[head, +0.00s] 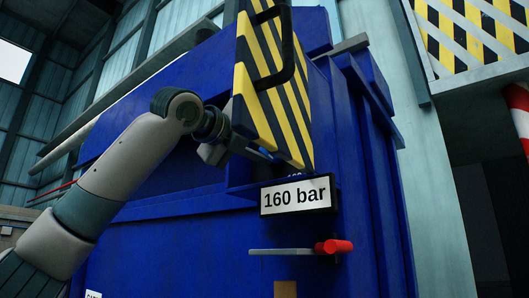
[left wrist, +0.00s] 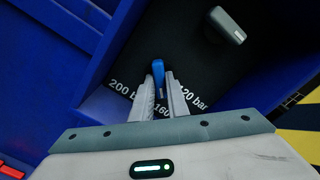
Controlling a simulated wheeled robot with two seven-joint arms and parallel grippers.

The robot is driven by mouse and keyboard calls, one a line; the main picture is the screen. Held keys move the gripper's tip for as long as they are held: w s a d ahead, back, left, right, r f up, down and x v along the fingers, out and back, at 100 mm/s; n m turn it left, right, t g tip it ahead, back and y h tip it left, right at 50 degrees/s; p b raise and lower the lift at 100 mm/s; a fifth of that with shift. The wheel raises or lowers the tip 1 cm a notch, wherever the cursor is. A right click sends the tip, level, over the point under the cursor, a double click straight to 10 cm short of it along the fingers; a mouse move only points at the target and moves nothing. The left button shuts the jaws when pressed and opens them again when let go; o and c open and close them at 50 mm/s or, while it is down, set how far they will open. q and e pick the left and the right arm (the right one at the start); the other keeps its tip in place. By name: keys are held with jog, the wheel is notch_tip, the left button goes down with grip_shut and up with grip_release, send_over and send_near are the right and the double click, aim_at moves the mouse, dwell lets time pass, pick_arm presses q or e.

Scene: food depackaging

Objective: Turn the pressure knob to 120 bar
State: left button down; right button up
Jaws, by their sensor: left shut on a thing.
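The blue pressure knob (left wrist: 157,68) sits on a dark dial panel marked 200 bar, 160 and 120 bar, and it points at the 160 mark between the other two. The digital sign (head: 295,194) reads 160 bar. My left gripper (left wrist: 159,88) is shut on the knob, one finger on each side of it. In the head view my left gripper (head: 258,152) reaches in behind the striped panel, which hides most of the knob and dial. My right gripper is in neither view.
A yellow-and-black striped panel (head: 262,80) with a dark handle stands just above my gripper. A grey handle (left wrist: 226,24) is on the dial panel beyond the knob. A red-ended lever (head: 333,246) sits below the sign on the blue machine (head: 140,245).

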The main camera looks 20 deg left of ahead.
pick_arm(q)
jog(key=shift+n, duration=0.4)
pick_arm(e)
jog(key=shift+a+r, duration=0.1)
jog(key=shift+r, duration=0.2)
pick_arm(q)
jog(key=shift+p, duration=0.4)
jog(key=shift+n, duration=0.5)
jog(key=shift+n+p, duration=0.3)
jog(key=shift+p, duration=0.05)
jog(key=n+p, duration=0.1)
jog(key=n, duration=0.3)
jog(key=shift+n+p, duration=0.3)
jog(key=shift+n, duration=1)
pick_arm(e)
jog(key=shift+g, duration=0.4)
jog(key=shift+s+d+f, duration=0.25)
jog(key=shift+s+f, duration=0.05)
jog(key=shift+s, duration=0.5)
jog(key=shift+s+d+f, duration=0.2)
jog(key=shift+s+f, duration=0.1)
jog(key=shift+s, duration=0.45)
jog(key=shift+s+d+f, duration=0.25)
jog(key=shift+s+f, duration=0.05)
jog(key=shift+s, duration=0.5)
